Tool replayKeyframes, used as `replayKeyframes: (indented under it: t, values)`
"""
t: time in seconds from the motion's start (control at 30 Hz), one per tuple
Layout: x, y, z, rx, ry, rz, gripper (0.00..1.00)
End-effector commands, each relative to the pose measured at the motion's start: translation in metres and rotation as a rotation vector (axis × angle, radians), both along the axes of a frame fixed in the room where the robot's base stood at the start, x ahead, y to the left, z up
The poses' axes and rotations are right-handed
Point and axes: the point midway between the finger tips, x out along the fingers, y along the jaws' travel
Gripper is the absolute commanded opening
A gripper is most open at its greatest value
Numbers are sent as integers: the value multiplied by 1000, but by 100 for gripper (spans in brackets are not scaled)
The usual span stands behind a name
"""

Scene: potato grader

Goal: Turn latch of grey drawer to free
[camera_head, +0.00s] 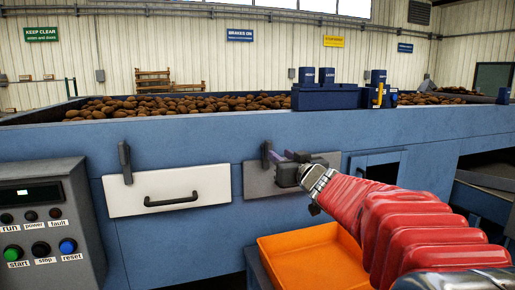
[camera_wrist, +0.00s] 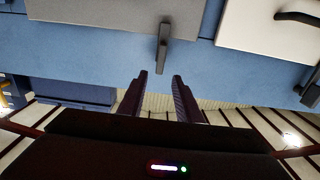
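The grey drawer (camera_head: 258,182) is set in the blue machine front, right of the white drawer. Its dark latch (camera_head: 266,154) stands upright across the drawer's top edge, with its lower end over the drawer front. The wrist view is upside down; there the latch (camera_wrist: 163,48) hangs from the grey front (camera_wrist: 100,18) onto the blue panel. My gripper (camera_head: 277,157) is close to the latch, on its right in the head view. In the wrist view the gripper's two fingers (camera_wrist: 159,75) are apart, with the latch just beyond the tips, roughly between them. My arm and gripper hide the drawer's right part.
The white drawer (camera_head: 168,189) has a black handle and its own upright latch (camera_head: 125,162). An orange tray (camera_head: 312,262) lies below the grey drawer. A control box (camera_head: 40,225) with buttons stands at left. Potatoes (camera_head: 180,105) lie on top of the machine.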

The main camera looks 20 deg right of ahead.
Motion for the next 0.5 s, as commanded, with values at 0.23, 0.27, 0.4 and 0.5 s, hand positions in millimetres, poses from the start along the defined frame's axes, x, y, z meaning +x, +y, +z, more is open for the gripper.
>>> replayKeyframes:
  t: [0.23,0.27,0.4,0.5]
  values:
    - [32,0,0,0,0,1,31]
    - [35,0,0,0,0,1,31]
    - [52,0,-1,1,1,1,31]
    - [64,0,-1,1,0,1,31]
